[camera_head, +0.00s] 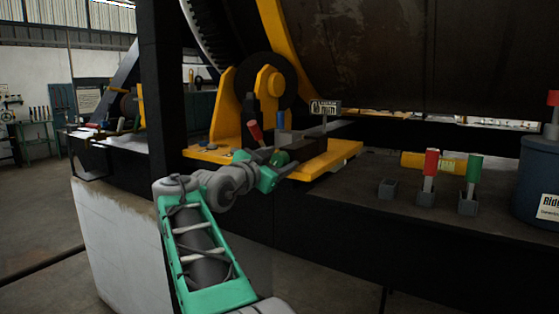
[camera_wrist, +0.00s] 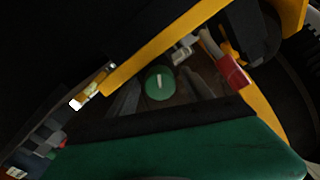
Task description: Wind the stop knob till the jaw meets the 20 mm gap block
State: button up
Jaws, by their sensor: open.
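A round green knob (camera_wrist: 159,82) with a pale line across its face is near the middle of the wrist view. My gripper (camera_wrist: 160,94) is open, with one grey finger on each side of the knob; I cannot tell whether they touch it. In the head view my gripper (camera_head: 279,158) is at the front of the yellow machine base (camera_head: 340,158), by a dark block (camera_head: 305,148). A blue upright piece (camera_head: 281,119) stands behind it, possibly a gap block; no size is readable. I cannot make out the jaw or its gap.
A red-handled lever (camera_head: 255,131) leans just left of the blue piece.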

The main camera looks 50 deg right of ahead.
jog(key=a+b, duration=0.1)
jog(key=a, duration=0.6)
jog(key=shift+s+a, duration=0.35)
jog(key=shift+s, duration=0.1)
